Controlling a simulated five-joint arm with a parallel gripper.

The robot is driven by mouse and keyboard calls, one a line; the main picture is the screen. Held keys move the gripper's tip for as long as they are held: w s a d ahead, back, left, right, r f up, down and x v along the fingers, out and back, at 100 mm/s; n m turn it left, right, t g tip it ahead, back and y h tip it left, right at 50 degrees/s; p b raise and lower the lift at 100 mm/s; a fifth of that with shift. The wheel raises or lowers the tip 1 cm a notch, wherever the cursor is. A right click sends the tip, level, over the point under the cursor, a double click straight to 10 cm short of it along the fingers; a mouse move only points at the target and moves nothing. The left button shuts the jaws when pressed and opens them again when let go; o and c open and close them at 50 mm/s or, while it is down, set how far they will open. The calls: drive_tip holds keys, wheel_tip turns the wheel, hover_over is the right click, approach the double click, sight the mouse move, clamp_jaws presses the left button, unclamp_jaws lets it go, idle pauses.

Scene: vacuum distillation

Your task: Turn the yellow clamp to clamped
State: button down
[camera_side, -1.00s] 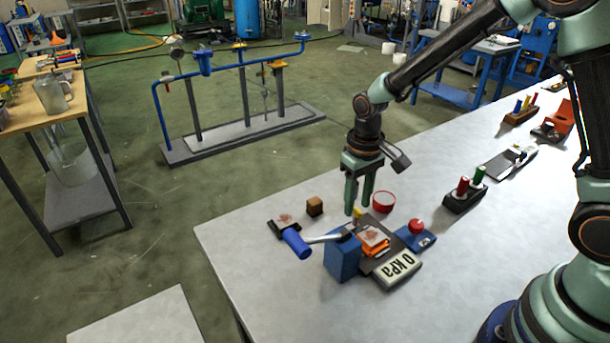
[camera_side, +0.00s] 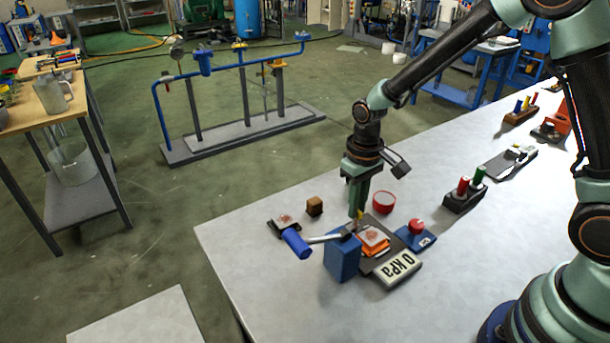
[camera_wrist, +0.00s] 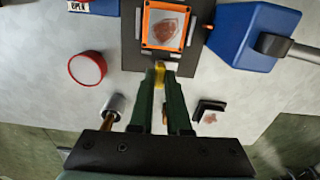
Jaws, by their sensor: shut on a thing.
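The small yellow clamp (camera_side: 360,214) stands at the back edge of a dark plate (camera_side: 382,262) on the white table. In the wrist view the yellow clamp (camera_wrist: 160,73) sits between my green fingertips, at the edge of the plate (camera_wrist: 131,52). My gripper (camera_side: 357,213) points down and is shut on the clamp; it also shows in the wrist view (camera_wrist: 160,78). The fingers hide part of the clamp, so I cannot tell its exact angle. An orange-framed picture (camera_side: 373,240) lies on the plate beside the clamp.
A blue box (camera_side: 342,259) with a metal rod and blue handle (camera_side: 296,243) stands close to the clamp.

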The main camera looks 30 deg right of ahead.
drive_tip(key=n, duration=0.8)
drive_tip(key=shift+n, duration=0.4)
drive_tip(key=n, duration=0.4)
drive_tip(key=shift+n, duration=2.3)
drive_tip(key=c, duration=0.9)
unclamp_jaws()
wheel_tip(320, 180, up, 12)
drive_tip(key=shift+r, duration=0.1)
